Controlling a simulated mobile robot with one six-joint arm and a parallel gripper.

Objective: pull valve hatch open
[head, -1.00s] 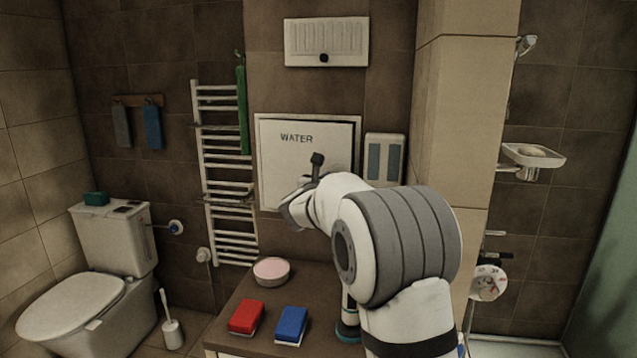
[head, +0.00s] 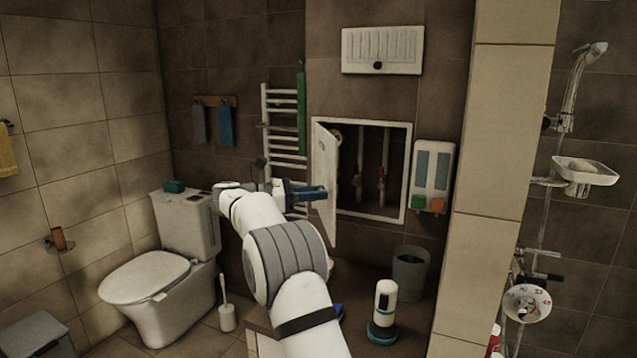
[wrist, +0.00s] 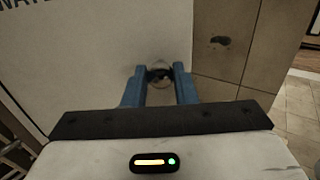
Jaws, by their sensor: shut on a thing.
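The white WATER hatch door (head: 324,185) stands wide open in the head view, swung out to the left from its frame (head: 405,170). The recess behind it shows vertical pipes with red valve handles (head: 382,172). My gripper (head: 318,192) is at the door's free edge, with its blue fingers reaching in from the left. In the wrist view, my gripper (wrist: 159,79) is shut on the small round knob (wrist: 159,67) on the door face. Part of the lettering shows at the upper left there.
A towel rail (head: 283,110) with a green towel is behind my arm. A dispenser (head: 432,170) hangs right of the recess. A bin (head: 410,272) and a white bottle-like device (head: 384,305) stand below. The toilet (head: 160,290) is at left.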

